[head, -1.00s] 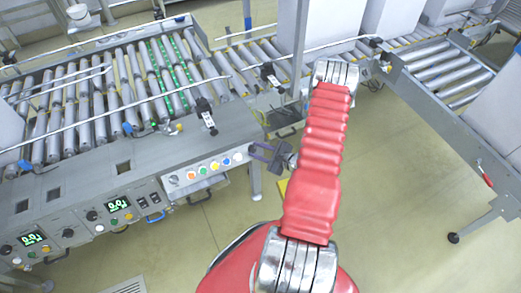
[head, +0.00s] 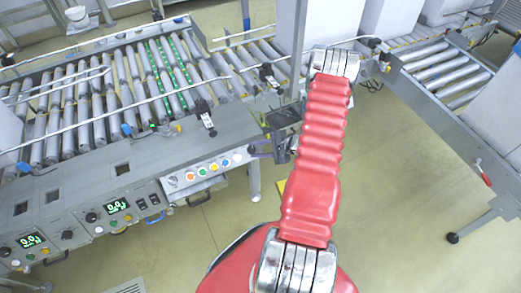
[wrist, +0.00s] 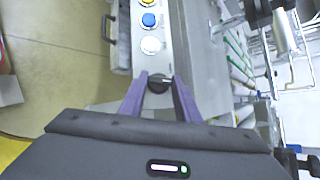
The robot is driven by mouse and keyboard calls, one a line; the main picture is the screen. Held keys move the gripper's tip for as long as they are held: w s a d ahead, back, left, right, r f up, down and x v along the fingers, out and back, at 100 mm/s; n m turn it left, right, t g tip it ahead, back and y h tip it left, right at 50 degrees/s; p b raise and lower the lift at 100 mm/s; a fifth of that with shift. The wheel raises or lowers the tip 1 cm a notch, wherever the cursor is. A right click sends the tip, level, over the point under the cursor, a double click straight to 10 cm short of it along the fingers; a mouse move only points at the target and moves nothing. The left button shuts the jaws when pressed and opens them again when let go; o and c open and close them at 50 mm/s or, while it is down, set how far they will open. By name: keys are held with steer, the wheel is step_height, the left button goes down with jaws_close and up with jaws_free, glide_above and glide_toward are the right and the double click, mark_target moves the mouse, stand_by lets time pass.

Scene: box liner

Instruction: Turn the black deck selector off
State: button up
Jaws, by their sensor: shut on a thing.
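The black deck selector (wrist: 158,84) is a round dark knob with a pale pointer mark at the end of the button row in the wrist view. The purple fingers of my gripper (wrist: 160,86) stand on both sides of it and are shut on it. In the head view my gripper (head: 262,150) is at the right end of the button panel (head: 208,170), partly hidden by my red arm. The knob is too small there to read its setting.
White (wrist: 151,45), blue (wrist: 149,20) and yellow buttons sit in a row beside the selector. A roller conveyor (head: 110,95) runs behind the panel. Control boxes with green displays (head: 117,206) are at the left. The floor (head: 400,215) at the right is open.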

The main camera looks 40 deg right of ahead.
steer(key=shift+a+n+g, duration=0.1)
steer(key=shift+n+g, duration=0.5)
steer(key=shift+n, duration=0.4)
steer(key=shift+a, duration=0.1)
steer(key=o, duration=1)
steer(key=shift+o, duration=0.2)
steer(key=shift+r, duration=0.1)
